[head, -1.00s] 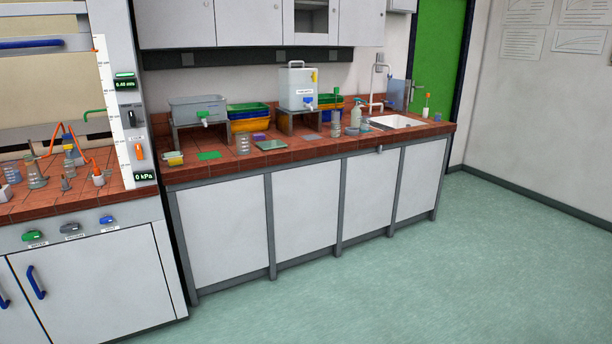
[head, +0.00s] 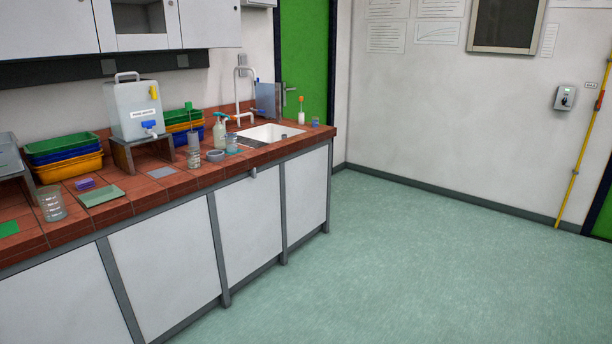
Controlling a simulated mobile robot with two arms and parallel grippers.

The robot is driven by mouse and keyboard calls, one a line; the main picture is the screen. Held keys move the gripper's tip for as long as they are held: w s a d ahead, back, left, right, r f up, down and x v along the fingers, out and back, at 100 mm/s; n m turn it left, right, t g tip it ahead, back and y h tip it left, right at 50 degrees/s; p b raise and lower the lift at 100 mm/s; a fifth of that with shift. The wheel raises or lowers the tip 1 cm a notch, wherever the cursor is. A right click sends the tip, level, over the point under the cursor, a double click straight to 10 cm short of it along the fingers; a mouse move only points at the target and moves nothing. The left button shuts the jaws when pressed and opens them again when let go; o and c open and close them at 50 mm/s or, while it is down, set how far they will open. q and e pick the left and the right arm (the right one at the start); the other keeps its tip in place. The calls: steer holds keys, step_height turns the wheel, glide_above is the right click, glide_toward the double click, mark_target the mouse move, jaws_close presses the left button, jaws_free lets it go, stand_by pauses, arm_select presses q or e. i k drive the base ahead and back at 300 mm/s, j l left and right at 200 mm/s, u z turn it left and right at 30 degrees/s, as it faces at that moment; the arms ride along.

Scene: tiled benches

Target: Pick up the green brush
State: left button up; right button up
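What looks like the green brush (head: 188,106) stands upright on the red tiled bench, its green head at the top of a thin stem. Neither of my grippers is in view.
The bench (head: 150,190) also holds a white container with a blue tap (head: 135,108), stacked coloured trays (head: 68,160), a beaker (head: 51,203), a spray bottle (head: 220,132) and a sink (head: 268,133). The green floor (head: 420,270) in front is clear.

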mark_target(189, 105)
steer(key=i+l+u, duration=0.2)
steer(key=i, duration=0.3)
steer(key=i+l+u, duration=0.2)
steer(key=i, duration=0.35)
steer(key=i+l+u, duration=0.95)
steer(key=l, duration=0.1)
